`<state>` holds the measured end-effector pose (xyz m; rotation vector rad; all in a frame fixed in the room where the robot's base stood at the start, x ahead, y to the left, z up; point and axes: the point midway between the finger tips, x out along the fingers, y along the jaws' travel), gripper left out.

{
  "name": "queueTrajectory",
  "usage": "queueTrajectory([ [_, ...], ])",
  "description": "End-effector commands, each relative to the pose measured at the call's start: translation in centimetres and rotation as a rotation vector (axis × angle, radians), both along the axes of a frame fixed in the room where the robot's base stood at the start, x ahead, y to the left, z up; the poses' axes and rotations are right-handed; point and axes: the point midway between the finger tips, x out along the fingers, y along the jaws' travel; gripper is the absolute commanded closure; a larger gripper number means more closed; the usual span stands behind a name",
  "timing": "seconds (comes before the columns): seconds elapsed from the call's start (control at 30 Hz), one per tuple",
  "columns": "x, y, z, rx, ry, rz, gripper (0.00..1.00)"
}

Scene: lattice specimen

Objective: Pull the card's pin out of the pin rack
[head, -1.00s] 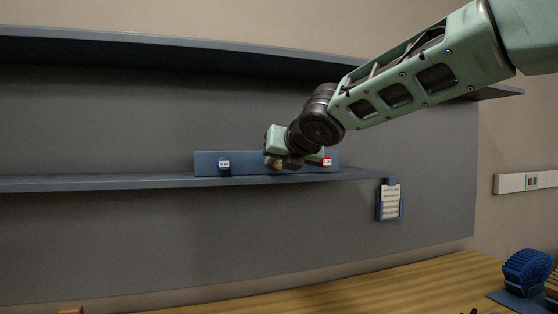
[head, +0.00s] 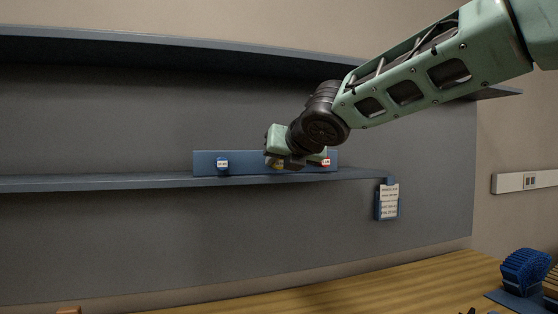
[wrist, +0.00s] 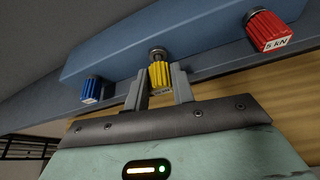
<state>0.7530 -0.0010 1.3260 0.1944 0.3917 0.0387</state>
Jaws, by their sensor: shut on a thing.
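The pin rack (head: 240,157) is a long blue bar on the shelf; it also crosses the top of the wrist view (wrist: 115,58). A yellow-headed pin (wrist: 160,74) sits at its middle, with a dark metal collar behind the head. My gripper (wrist: 159,88) is shut on the yellow head, one finger on each side. The yellow pin's label is partly hidden and too small to read. A blue pin (wrist: 90,90) is to the left and a red pin (wrist: 268,32) marked "5 kN" to the right. The card (head: 389,198) hangs in a blue holder below the shelf; its writing is unreadable.
The shelf (head: 100,183) runs under the rack, and an upper shelf (head: 150,42) spans above. A wooden bench (head: 330,290) lies below, with a blue ribbed object (head: 524,268) at the right. The space in front of the rack is otherwise clear.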

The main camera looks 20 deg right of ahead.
Motion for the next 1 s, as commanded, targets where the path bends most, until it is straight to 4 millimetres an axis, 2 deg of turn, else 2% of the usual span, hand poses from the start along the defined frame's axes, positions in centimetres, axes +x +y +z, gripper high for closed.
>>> queueTrajectory([
  [1.0,-6.6,0.0,0.0,0.000,-0.001,0.000,0.96],
])
